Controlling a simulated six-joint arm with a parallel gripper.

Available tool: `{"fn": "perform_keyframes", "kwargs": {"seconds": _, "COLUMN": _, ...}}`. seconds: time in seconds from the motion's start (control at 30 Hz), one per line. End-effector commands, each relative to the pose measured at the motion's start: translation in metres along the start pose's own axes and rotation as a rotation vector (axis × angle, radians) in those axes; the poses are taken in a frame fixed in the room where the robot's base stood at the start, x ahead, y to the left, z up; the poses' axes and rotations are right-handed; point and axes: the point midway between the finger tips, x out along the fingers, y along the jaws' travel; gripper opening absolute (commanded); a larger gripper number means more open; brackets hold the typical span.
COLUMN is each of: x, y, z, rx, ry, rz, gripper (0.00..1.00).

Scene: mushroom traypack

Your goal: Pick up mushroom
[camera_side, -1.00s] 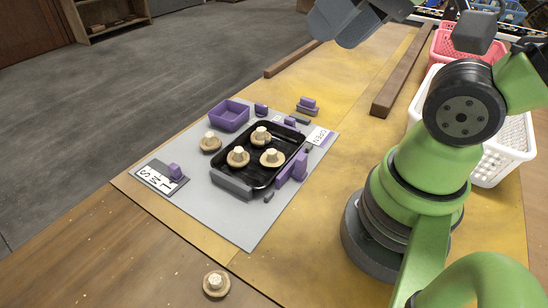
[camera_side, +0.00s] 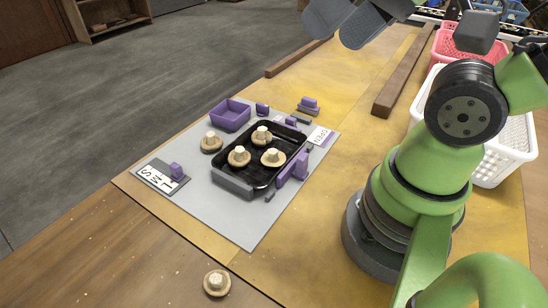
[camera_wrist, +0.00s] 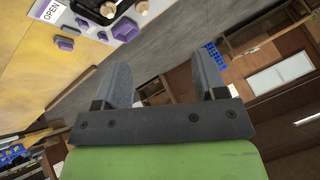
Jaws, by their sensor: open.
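Three mushrooms sit in the black tray (camera_side: 232,185): one at the back (camera_side: 262,135), one at the left (camera_side: 239,157) and one at the right (camera_side: 273,157). Another mushroom (camera_side: 211,142) lies on the grey board just left of the tray. One more mushroom (camera_side: 217,283) lies on the wooden table at the front. In the wrist view, part of the tray and a mushroom (camera_wrist: 109,9) show at the top edge. My gripper (camera_side: 350,22) is high at the top of the side view, well away from the mushrooms. Its fingers (camera_wrist: 163,78) are apart, with nothing between them.
A purple box (camera_side: 231,115) stands behind the tray, with several purple blocks around it. A labelled slider plate (camera_side: 160,178) lies at the board's left. Wooden bars (camera_side: 401,75) lie behind. White (camera_side: 510,140) and pink (camera_side: 452,52) baskets stand at the right.

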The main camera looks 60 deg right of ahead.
Motion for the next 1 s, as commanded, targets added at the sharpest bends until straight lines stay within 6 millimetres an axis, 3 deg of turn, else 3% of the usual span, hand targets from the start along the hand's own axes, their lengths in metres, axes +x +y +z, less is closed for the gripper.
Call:
{"fn": "perform_keyframes", "kwargs": {"seconds": 0.17, "x": 0.01, "y": 0.002, "z": -0.01, "rx": 0.006, "ry": -0.035, "rz": 0.037, "gripper": 0.65}}
{"fn": "perform_keyframes", "kwargs": {"seconds": 0.27, "x": 0.027, "y": 0.006, "z": -0.024, "rx": 0.01, "ry": -0.087, "rz": 0.09, "gripper": 0.65}}
{"fn": "perform_keyframes", "kwargs": {"seconds": 0.57, "x": 0.113, "y": 0.037, "z": -0.057, "rx": 0.012, "ry": -0.283, "rz": 0.262, "gripper": 0.65}}
{"fn": "perform_keyframes", "kwargs": {"seconds": 0.8, "x": 0.188, "y": 0.075, "z": -0.052, "rx": 0.002, "ry": -0.44, "rz": 0.357, "gripper": 0.65}}
{"fn": "perform_keyframes", "kwargs": {"seconds": 1.0, "x": 0.223, "y": 0.096, "z": -0.039, "rx": -0.004, "ry": -0.514, "rz": 0.391, "gripper": 0.65}}
